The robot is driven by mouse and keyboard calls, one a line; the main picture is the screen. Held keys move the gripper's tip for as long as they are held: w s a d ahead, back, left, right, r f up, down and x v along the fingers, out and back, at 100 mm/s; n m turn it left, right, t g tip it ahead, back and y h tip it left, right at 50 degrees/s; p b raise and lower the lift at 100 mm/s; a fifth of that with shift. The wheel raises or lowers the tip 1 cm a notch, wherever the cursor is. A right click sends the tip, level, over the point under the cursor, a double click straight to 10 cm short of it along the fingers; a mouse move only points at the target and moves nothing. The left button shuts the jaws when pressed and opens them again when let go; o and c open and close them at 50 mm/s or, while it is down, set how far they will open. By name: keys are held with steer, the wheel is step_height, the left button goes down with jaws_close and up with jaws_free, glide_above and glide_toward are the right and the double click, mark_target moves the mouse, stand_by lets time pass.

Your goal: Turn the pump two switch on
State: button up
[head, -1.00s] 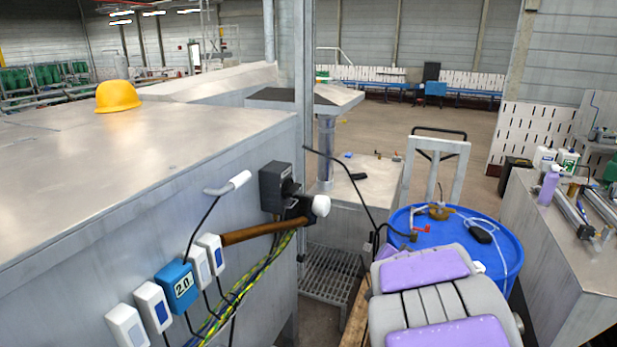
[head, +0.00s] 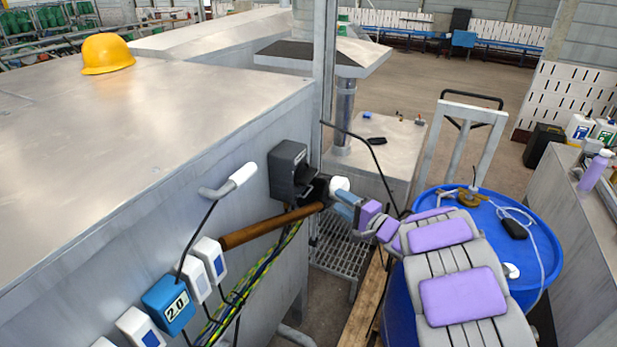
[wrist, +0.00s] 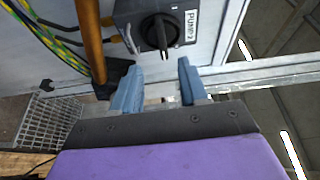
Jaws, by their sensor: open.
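The pump two switch is a dark grey box (head: 287,170) on the side wall of the large metal cabinet. In the wrist view its black rotary knob (wrist: 160,31) shows beside a white label reading PUMP 2 (wrist: 190,27). The knob's grip bar points toward my gripper; I cannot tell whether that is on or off. My gripper (wrist: 158,86) is open and empty, its two blue fingers apart, a short way from the knob and roughly lined up with it.
A white-gripped lever (head: 240,176) and cables are left. A blue drum (head: 535,235) stands under my arm. A yellow helmet (head: 107,54) lies on the cabinet top.

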glide_toward(311, 181)
steer(key=w, duration=0.2)
steer(key=x, duration=0.7)
steer(key=shift+w+r, duration=0.15)
steer(key=shift+w, duration=0.25)
steer(key=shift+a, duration=1.25)
steer(key=shift+c, duration=1.1)
steer(key=shift+a, duration=0.1)
steer(key=shift+c, duration=0.7)
steer(key=shift+d, duration=0.7)
jaws_close()
